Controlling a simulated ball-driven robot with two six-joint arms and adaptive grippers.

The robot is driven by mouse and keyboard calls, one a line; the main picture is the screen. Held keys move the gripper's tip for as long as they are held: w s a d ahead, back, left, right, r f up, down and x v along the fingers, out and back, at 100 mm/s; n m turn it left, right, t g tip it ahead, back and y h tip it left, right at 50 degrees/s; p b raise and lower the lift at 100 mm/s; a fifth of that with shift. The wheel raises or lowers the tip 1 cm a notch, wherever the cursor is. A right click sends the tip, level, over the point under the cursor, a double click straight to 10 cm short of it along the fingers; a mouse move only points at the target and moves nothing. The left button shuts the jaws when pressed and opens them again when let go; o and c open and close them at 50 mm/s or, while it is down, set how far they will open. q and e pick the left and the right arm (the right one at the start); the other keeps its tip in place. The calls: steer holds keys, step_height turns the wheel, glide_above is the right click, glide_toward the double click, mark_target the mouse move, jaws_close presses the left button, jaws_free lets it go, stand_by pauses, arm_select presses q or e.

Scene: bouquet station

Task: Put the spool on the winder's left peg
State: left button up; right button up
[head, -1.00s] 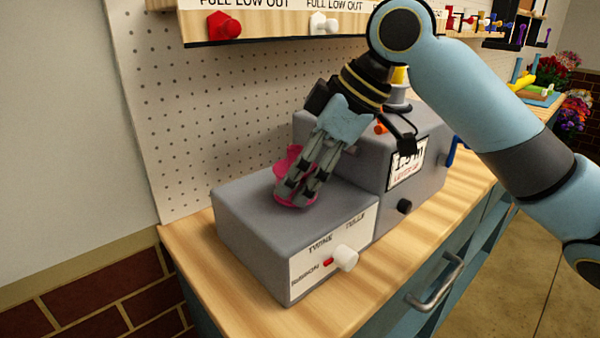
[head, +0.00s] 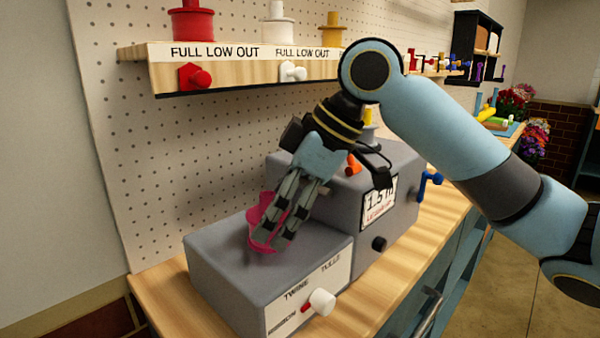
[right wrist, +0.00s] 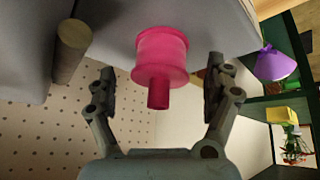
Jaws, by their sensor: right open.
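The pink spool (head: 264,222) is at the top of the winder's low left block (head: 215,262), partly hidden behind my right gripper (head: 275,236) in the head view. In the right wrist view the spool (right wrist: 160,55) lies between and just beyond the fingertips of my right gripper (right wrist: 160,80), which is open. A gap shows on each side of the spool. A pink stub sticks out of its near end. The left peg does not show clearly; I cannot tell whether the spool is around it. My left gripper is not in view.
The winder's taller block (head: 345,205) stands just right of the spool. A shelf (head: 240,70) with spools hangs above on the pegboard. A pale round post (right wrist: 70,48) shows in the right wrist view.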

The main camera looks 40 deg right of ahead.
steer(key=p+v, duration=0.3)
steer(key=v, duration=0.7)
steer(key=shift+r+p, duration=0.3)
steer(key=shift+p, duration=0.05)
steer(key=shift+s+d, duration=0.1)
steer(key=shift+s, duration=0.05)
stand_by(0.3)
